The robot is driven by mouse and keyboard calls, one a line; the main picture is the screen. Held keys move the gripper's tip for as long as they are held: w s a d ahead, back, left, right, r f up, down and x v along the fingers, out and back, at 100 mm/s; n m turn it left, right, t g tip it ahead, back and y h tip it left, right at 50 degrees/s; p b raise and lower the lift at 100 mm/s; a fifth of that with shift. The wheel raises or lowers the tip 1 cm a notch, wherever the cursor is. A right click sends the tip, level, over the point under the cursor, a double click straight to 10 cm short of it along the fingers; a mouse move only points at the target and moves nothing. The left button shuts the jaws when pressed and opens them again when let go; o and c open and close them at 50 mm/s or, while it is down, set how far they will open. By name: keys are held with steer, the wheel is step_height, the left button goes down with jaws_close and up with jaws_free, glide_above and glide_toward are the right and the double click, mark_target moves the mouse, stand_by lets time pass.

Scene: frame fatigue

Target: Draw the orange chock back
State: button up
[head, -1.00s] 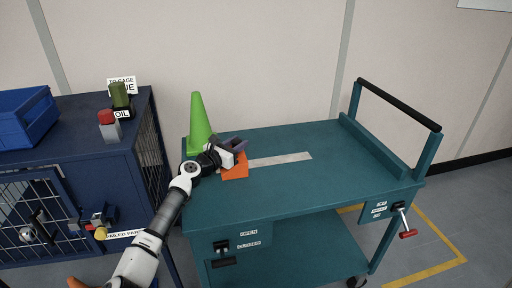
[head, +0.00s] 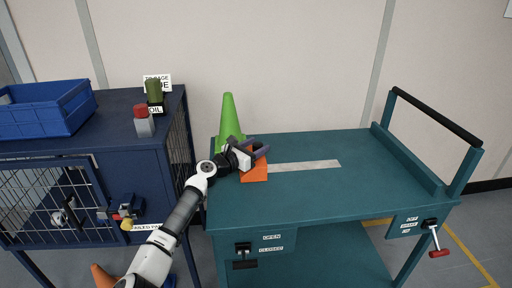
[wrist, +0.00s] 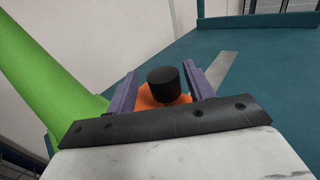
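The orange chock (head: 254,173) sits on the teal cart's top (head: 300,195), at the near end of a pale strip (head: 305,165) and beside the green cone (head: 229,120). In the wrist view the chock (wrist: 151,102) carries a black round knob (wrist: 166,84). My gripper (head: 262,148) is over the chock. Its two purple fingers stand apart in the wrist view (wrist: 161,70), one on each side of the knob. A gap shows between the left finger and the knob; contact on the right I cannot tell. The chock's lower part is hidden by the gripper there.
The green cone (wrist: 45,75) stands close on my gripper's left. A blue cabinet (head: 150,185) with a blue bin (head: 45,112) is at the left. The cart's rail (head: 435,117) rises at the right. The cart top right of the chock is clear.

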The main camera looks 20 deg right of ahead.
steer(key=b+v, duration=0.2)
steer(key=v, duration=1.1)
steer(key=shift+s+a, duration=0.25)
steer(key=shift+a, duration=0.05)
steer(key=shift+r, duration=0.1)
